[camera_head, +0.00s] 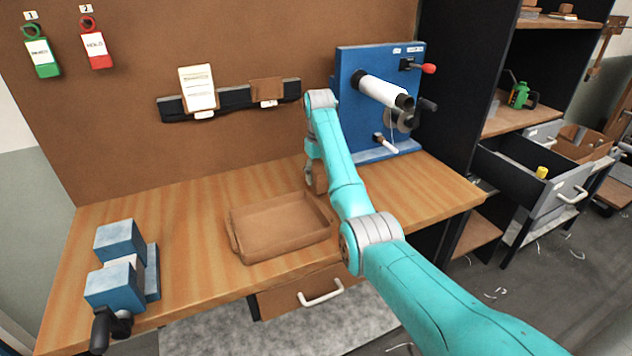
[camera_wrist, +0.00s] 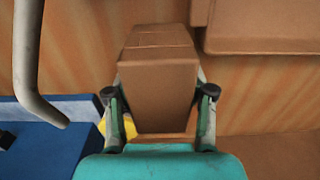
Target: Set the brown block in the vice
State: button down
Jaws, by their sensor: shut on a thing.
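The brown block (camera_wrist: 158,65) is a plain box between the two fingers of my gripper (camera_wrist: 158,97) in the wrist view. The fingers are shut on its sides, and it appears to be held above the wooden bench. In the head view, my arm largely hides my gripper and the block, near the bench between the tray and the blue machine. The vice (camera_head: 121,242) stands at the bench's left end. It has two blue-grey jaw blocks with a pale piece showing between them, and a black handle (camera_head: 101,328) at its front.
A brown tray (camera_head: 285,250) lies on the bench, left of my gripper. The blue loom panel (camera_head: 352,65) with its white roller and cranks stands behind right; its base (camera_wrist: 40,145) shows in the wrist view. Bench (camera_head: 185,250) between vice and tray is clear.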

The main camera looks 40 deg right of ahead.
jog(key=shift+f, duration=1.4)
jog(key=c, duration=0.7)
grip_release()
jog(key=shift+f, duration=0.15)
